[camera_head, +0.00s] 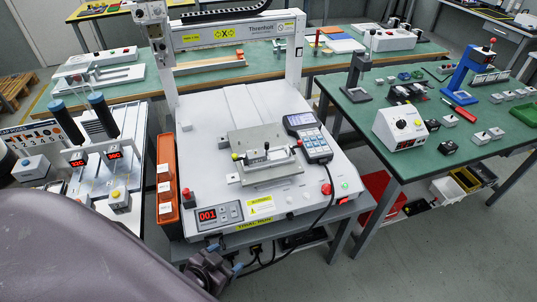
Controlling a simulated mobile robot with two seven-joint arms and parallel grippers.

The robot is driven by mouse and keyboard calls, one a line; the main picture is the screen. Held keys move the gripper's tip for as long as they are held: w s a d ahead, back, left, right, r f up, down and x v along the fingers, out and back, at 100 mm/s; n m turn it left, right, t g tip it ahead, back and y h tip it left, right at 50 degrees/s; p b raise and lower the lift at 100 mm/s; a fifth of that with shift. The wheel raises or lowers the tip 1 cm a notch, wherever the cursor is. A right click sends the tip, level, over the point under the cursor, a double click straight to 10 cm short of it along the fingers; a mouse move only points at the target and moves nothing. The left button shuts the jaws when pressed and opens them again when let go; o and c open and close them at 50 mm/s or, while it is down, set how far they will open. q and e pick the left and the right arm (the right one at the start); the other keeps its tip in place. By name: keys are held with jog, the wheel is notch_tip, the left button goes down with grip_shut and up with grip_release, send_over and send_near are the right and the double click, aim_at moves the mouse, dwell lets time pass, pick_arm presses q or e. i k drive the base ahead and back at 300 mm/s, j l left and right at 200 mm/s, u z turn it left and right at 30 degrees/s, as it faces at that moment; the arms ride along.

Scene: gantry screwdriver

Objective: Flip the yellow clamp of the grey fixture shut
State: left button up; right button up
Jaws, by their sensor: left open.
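The grey fixture (262,174) sits on the white bed of the gantry machine, near the middle of the view. A small yellow tip (236,157) shows at its left side, and dark clamp parts lie across its middle. The clamp is too small here to tell how far it is open. My left gripper (216,272) is low in front of the machine's front panel, well short of the fixture and apart from it. It is open and appears empty. My right gripper is not in view.
The gantry frame (233,35) stands over the back of the bed. A handheld pendant (308,136) lies right of the fixture, its black cable running down the front. An orange bin (167,187) flanks the bed's left side. A green bench (440,150) stands at right.

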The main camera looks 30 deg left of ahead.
aim_at(234, 156)
jog(key=u, duration=1.15)
